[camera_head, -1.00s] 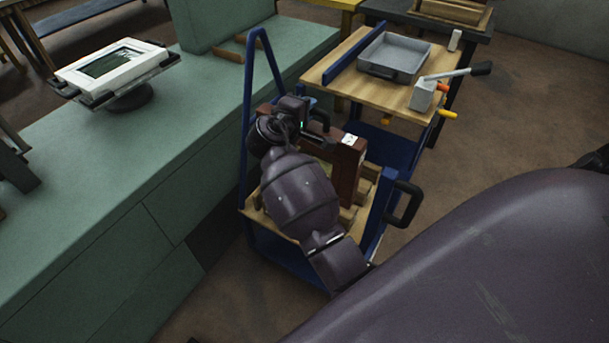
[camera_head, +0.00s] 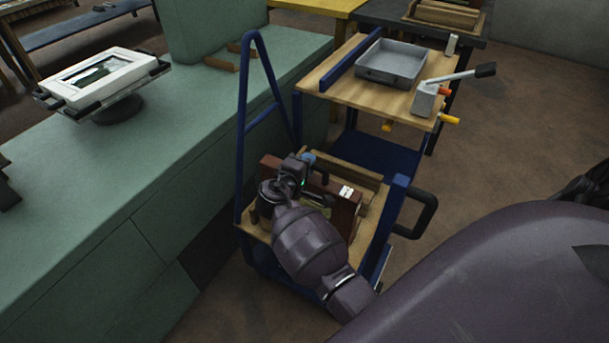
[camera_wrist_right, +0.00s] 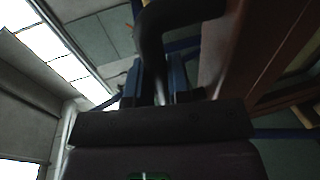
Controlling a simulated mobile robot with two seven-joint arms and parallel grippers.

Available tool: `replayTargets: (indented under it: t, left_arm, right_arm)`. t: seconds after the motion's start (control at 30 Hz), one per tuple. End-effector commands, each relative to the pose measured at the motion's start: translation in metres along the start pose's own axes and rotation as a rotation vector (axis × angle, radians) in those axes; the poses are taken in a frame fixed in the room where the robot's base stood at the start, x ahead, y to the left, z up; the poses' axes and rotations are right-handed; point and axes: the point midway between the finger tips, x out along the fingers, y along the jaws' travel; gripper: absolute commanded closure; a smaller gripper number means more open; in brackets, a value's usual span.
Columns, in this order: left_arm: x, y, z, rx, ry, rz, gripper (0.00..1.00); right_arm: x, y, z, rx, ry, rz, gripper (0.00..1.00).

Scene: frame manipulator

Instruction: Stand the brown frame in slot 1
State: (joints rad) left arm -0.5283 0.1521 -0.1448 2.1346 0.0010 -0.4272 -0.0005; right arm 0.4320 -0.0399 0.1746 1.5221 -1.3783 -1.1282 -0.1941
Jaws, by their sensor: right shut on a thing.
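The brown frame (camera_head: 341,208) carries a small white label and is upright or nearly so in the wooden bed (camera_head: 248,229) of the blue cart. My right gripper (camera_head: 303,168) is at the frame's upper left part. In the right wrist view my gripper's fingers (camera_wrist_right: 155,90) are shut around a black handle (camera_wrist_right: 165,40), with the brown frame (camera_wrist_right: 275,45) alongside at the right. My right arm hides the frame's front and lower edge. Whether it touches the bed, and which slot it is in, I cannot tell. My left gripper is not in view.
Wooden bars (camera_head: 355,170) of the bed lie behind the frame. The cart's blue upright (camera_head: 243,140) and black push handle (camera_head: 415,212) flank it. A green counter (camera_head: 110,165) with a white frame on a stand (camera_head: 103,75) is left. A wooden table with a grey tray (camera_head: 392,62) stands behind.

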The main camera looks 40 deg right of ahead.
Motion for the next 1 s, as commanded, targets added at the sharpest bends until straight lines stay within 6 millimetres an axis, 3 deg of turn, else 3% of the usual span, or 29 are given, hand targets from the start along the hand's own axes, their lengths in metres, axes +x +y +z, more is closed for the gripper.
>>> replayTargets:
  t: [0.23,0.5,0.97,1.0]
  left_arm:
    - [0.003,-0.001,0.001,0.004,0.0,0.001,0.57]
    - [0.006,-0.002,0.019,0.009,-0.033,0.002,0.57]
    - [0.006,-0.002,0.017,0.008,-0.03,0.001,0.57]
    - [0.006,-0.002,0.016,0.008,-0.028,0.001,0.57]
  right_arm:
    - [0.002,-0.008,-0.001,0.002,0.002,0.005,1.0]
    - [0.009,-0.041,-0.001,0.0,0.002,0.003,1.0]
    - [0.009,-0.045,-0.001,0.004,0.002,0.004,1.0]
    - [0.009,-0.046,0.0,0.003,0.001,0.0,0.75]
